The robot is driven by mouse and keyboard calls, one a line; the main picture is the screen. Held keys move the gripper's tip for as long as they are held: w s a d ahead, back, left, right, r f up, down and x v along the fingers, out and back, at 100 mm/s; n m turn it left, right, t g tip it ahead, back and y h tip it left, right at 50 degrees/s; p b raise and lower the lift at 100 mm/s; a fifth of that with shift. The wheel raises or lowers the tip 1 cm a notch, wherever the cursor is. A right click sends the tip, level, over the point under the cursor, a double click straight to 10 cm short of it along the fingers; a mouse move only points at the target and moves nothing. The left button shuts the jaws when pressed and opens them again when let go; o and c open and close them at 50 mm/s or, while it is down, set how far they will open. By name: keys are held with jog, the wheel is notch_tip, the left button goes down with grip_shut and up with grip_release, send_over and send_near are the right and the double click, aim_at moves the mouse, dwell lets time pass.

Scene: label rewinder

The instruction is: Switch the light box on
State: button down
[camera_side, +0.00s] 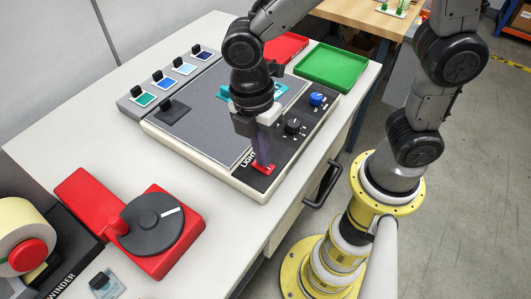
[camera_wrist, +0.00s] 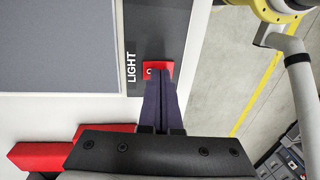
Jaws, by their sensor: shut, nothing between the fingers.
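The light box (camera_side: 205,130) is a cream unit with a dark grey panel on the bench. At the near end of its black control strip is a red rocker switch (camera_side: 264,169), beside the word LIGHT. The switch also shows in the wrist view (camera_wrist: 158,69), with a small round mark on its left part. My gripper (camera_side: 265,161) points down at the switch with its fingers together and empty. In the wrist view the fingertips (camera_wrist: 160,80) overlap the switch and hide part of it. I cannot tell whether they touch it. The panel looks dark grey.
The strip also has a black knob (camera_side: 292,126) and a blue knob (camera_side: 316,99). A red unit with a dark dial (camera_side: 151,224) stands front left. Green (camera_side: 331,66) and red (camera_side: 287,47) trays lie behind. A black drawer handle (camera_side: 322,185) juts from the bench front.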

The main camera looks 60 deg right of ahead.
aim_at(270, 169)
notch_tip(270, 169, up, 14)
jog(key=s, duration=0.1)
jog(key=shift+s, duration=0.4)
dwell(0.4)
jog(key=s+d+f+m+t, duration=0.1)
jog(key=s+d+m+t, duration=0.1)
jog(key=d+m, duration=0.6)
jog(key=s+d+f+m+t, duration=0.2)
jog(key=d+m+t, duration=0.3)
jog(key=d+m, duration=0.3)
jog(key=shift+s+d+m, duration=0.3)
jog(key=shift+s+m, duration=0.1)
jog(key=shift+m, duration=0.6)
